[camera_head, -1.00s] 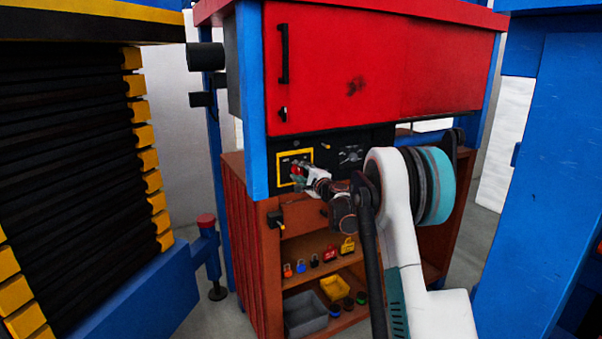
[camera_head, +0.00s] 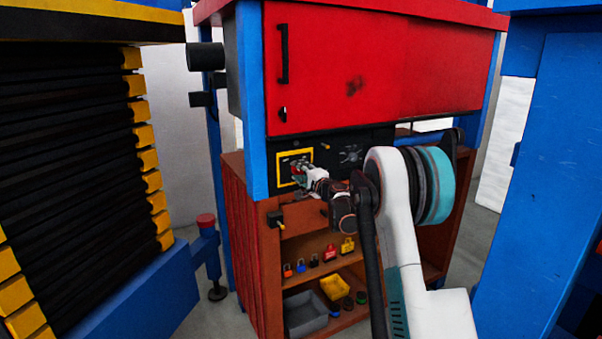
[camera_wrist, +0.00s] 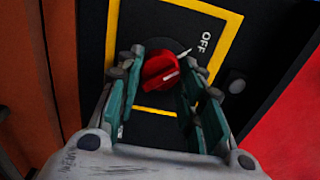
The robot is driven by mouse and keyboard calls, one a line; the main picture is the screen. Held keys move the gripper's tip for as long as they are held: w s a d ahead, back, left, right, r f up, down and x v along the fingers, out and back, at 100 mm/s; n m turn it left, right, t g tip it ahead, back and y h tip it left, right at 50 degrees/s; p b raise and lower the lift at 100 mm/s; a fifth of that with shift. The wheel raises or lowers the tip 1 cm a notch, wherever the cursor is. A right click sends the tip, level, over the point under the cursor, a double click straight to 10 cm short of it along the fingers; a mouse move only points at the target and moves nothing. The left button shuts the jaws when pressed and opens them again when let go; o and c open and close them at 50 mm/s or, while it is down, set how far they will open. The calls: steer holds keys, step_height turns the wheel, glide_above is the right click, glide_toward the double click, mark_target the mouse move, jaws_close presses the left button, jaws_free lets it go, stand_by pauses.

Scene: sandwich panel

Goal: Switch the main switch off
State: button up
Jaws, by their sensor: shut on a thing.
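The main switch is a red knob (camera_wrist: 160,72) on a black plate with a yellow frame (camera_wrist: 113,40). In the wrist view it sits between the two green fingers of my gripper (camera_wrist: 158,85), which is shut on it. The knob has a white mark on its lower right side. The word OFF (camera_wrist: 204,43) stands to the knob's upper right, with a thin white line between them. In the head view my gripper (camera_head: 300,172) is at the yellow-framed plate (camera_head: 281,158) and largely hides the knob.
A red cabinet door (camera_head: 350,60) is above the black panel (camera_head: 345,150). Brown shelves below hold padlocks (camera_head: 330,251), a grey bin (camera_head: 305,315) and a yellow bin (camera_head: 334,287). A blue post (camera_head: 254,100) stands just left of the panel.

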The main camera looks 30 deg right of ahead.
steer(key=o, duration=1.1)
steer(key=shift+c, duration=0.2)
steer(key=s, duration=1.2)
steer(key=shift+d, duration=0.15)
